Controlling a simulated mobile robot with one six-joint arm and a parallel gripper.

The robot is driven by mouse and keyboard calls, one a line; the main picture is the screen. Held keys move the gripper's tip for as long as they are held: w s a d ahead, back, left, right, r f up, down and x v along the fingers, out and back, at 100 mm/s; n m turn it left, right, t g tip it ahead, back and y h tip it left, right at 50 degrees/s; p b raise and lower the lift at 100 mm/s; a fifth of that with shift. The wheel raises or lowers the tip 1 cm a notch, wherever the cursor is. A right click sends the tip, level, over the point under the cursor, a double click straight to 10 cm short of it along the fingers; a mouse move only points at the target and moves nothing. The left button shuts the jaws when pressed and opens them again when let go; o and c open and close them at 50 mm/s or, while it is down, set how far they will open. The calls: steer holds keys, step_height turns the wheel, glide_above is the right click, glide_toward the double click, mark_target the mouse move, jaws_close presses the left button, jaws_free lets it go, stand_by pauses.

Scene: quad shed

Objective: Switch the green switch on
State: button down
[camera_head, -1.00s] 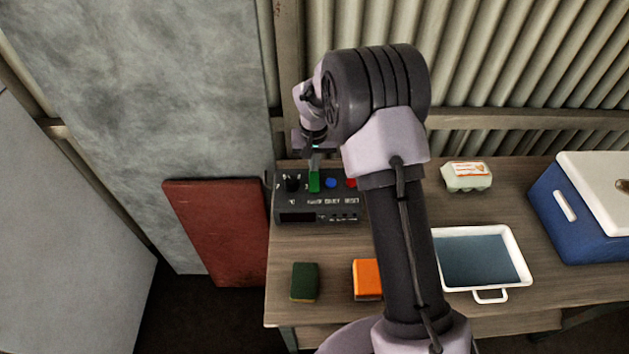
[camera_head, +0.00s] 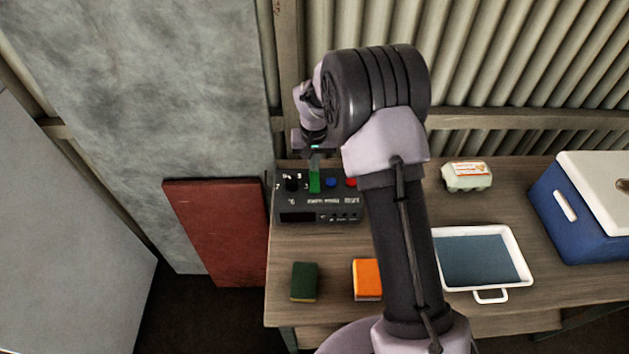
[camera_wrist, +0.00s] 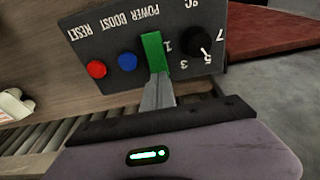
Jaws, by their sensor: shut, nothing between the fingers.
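The green switch (camera_head: 314,183) sits on the top of a dark control box (camera_head: 318,208), left of a blue button and a red button. In the wrist view the green switch (camera_wrist: 152,50) stands out beside the word POWER. My gripper (camera_head: 315,160) is shut with nothing held. Its fingertips (camera_wrist: 158,80) are right at one end of the green switch and seem to touch it, overlapping its edge in the wrist view. I cannot tell whether the switch is pressed or tilted.
A black knob (camera_wrist: 199,44) with numbers is beside the switch; the blue button (camera_wrist: 127,62) and red button (camera_wrist: 96,69) are on the other side. Two sponges (camera_head: 304,282), a white tray (camera_head: 524,272), an egg carton (camera_head: 467,178) and a blue cooler (camera_head: 571,222) stand on the table.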

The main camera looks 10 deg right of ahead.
mark_target(314, 174)
steer(key=shift+f+b, duration=0.6)
steer(key=shift+f, duration=0.25)
stand_by(0.3)
step_height(314, 174, up, 7)
steer(key=p, duration=0.5)
